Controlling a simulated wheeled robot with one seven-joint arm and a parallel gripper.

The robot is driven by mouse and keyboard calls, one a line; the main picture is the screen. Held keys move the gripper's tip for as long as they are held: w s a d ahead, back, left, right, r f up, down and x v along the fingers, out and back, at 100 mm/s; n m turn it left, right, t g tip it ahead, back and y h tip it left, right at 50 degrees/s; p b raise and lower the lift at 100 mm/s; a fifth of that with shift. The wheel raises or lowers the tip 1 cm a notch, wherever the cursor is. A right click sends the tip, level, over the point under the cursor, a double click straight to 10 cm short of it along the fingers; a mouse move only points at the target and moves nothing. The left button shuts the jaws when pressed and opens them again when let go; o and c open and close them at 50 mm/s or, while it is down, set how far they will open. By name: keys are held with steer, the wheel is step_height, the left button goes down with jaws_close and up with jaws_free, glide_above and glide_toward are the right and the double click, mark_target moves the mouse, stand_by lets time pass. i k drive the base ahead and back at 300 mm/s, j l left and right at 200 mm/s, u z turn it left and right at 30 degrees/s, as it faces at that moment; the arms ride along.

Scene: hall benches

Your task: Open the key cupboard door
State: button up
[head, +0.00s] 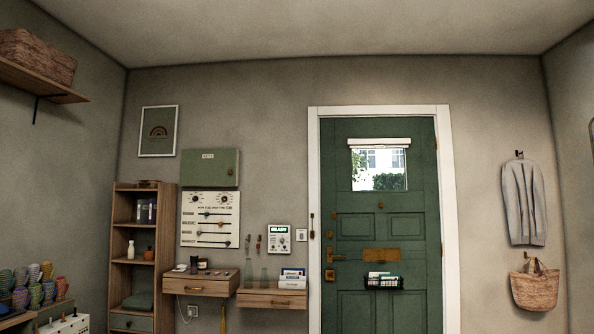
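The key cupboard (209,168) is a flat green box on the back wall, left of centre in the head view. It has a pale label on its upper part and a small knob near its right edge. Its door looks shut. It hangs directly above a white panel with dials and sliders (210,219). My gripper is not in view, so its state and its place relative to the cupboard do not show.
Below the panel, two wall-mounted wooden drawers (272,298) jut out, with bottles and small items on top. A tall wooden shelf (122,250) stands left of them. A green front door (380,220) is to the right. Patterned vases (35,293) stand at lower left.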

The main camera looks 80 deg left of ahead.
mark_target(199, 167)
steer(key=u, duration=3.15)
steer(key=i+j, duration=0.1)
steer(key=i, duration=1.5)
steer(key=i+j, duration=0.1)
steer(key=i, duration=1.5)
steer(key=i+j, duration=0.1)
steer(key=i, duration=1.55)
